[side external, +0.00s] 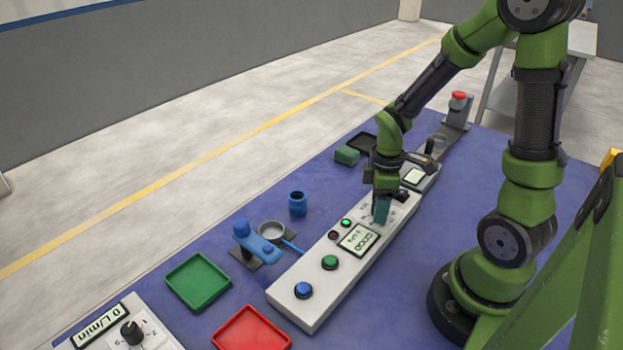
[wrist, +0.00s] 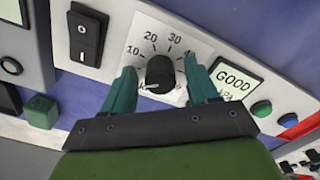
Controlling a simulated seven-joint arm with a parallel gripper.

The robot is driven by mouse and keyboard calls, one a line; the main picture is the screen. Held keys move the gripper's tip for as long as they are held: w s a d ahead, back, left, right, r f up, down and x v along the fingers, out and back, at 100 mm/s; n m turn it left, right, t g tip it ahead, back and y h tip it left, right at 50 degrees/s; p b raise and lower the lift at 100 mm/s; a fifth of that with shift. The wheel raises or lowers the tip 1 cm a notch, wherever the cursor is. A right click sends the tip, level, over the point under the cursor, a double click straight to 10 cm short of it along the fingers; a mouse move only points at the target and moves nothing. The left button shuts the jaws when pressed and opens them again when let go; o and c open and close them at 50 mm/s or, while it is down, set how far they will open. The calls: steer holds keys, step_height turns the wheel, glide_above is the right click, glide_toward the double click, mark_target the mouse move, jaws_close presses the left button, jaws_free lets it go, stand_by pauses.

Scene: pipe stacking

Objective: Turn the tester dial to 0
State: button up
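The tester (side external: 318,268) is a long pale box on the blue table, with a display (side external: 360,240) and buttons. In the wrist view, its black dial (wrist: 160,72) sits on a white scale plate marked 10, 20, 30 and 40. A white pointer mark shows at the knob's lower left; its exact reading is hard to tell. The display reads GOOD in the wrist view (wrist: 232,78). My gripper (wrist: 162,84) has its two teal fingers on either side of the dial, with gaps to the knob. In the side view, my gripper (side external: 382,211) hides the dial.
A second panel marked L/min, with its own black knob (side external: 131,332), is at the lower left. Green (side external: 198,282) and red (side external: 251,332) trays, a blue pipe piece (side external: 298,203) and a blue clamp-like fixture (side external: 257,244) lie left of the tester. A black rocker switch (wrist: 84,38) is beside the dial.

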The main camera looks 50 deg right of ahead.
step_height(320, 180, up, 17)
stand_by(0.6)
steer(key=shift+f, duration=0.1)
steer(key=s+a+r+m+t+y, duration=0.2)
steer(key=a+m+t, duration=0.5)
steer(key=a+m, duration=0.4)
steer(key=shift+s+a+r, duration=0.15)
steer(key=shift+a+r, duration=0.05)
steer(key=shift+r, duration=0.65)
